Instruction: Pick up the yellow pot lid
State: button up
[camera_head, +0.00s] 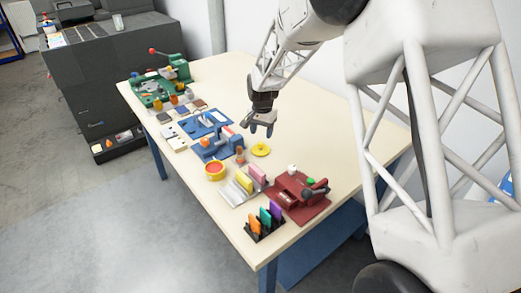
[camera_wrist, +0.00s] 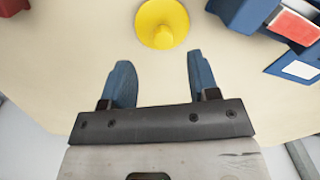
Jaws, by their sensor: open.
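The yellow pot lid (camera_head: 261,149) is a flat round disc with a small knob, lying on the cream table. In the wrist view the lid (camera_wrist: 162,22) is at the top, beyond my fingertips and a little right of centre between them. My gripper (camera_head: 262,130) is above the table, a little behind the lid. In the wrist view the gripper (camera_wrist: 158,75) has its two blue fingers spread wide with nothing between them.
A blue device (camera_head: 212,148) stands left of the lid. A red-and-yellow pot (camera_head: 215,171), a rack (camera_head: 238,187) with upright pieces and a dark red machine (camera_head: 298,192) lie nearer the front. The table (camera_head: 315,125) is clear behind and right of my gripper.

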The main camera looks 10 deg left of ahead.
aim_at(260, 143)
jog(key=shift+f, duration=0.6)
jog(key=shift+a+f, duration=0.2)
jog(key=shift+f, duration=2.4)
jog(key=c, duration=1)
jog(key=shift+r, duration=0.1)
jog(key=shift+r, duration=4.95)
